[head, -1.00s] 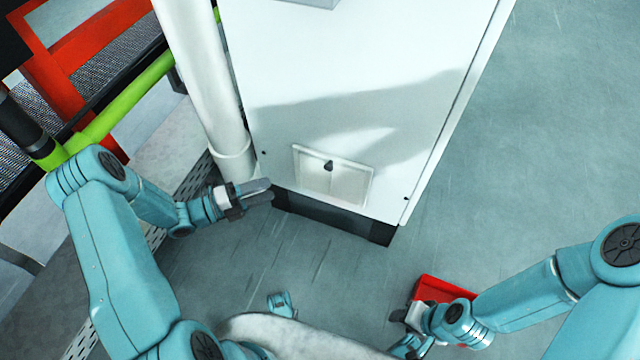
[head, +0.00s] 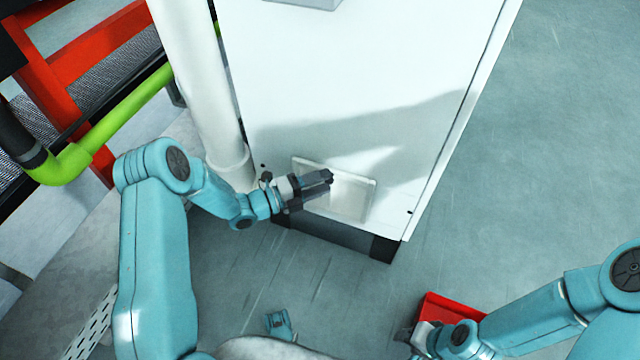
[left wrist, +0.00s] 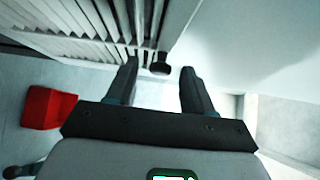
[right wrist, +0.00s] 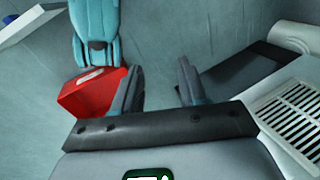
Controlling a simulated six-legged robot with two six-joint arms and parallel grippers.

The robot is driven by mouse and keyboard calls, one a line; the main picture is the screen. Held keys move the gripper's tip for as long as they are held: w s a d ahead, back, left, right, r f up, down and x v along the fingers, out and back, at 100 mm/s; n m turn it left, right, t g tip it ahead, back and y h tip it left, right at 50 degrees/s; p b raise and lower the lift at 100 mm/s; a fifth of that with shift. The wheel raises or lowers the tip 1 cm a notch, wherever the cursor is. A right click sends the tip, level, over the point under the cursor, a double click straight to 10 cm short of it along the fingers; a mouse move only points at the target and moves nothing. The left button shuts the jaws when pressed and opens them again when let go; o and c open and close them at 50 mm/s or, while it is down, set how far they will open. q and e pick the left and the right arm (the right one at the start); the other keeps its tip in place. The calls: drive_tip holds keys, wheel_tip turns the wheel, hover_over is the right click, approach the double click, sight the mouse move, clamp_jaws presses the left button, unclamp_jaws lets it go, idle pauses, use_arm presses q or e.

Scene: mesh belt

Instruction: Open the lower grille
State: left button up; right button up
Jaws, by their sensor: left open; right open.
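The lower grille (head: 352,197) is a small framed white panel low on the white cabinet's front. Its slats (left wrist: 85,22) show at the upper left of the left wrist view. A dark knob (left wrist: 160,66) stands out from it. My left gripper (head: 322,179) is at the grille, its fingers covering most of the knob in the head view. In the left wrist view the left gripper (left wrist: 160,72) is open, with the knob appearing between its fingertips; contact cannot be told. My right gripper (right wrist: 158,80) is open and empty, low at the right, away from the grille.
A red box (head: 450,308) is on the floor beside my right gripper. A white pipe (head: 195,80) runs up the left side of the cabinet (head: 360,70). Red and green framework (head: 100,150) stands farther left. The floor right of the cabinet is clear.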

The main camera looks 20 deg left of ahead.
use_arm(q)
drive_tip(key=shift+d, duration=0.1)
clamp_jaws()
drive_tip(key=shift+f, duration=0.1)
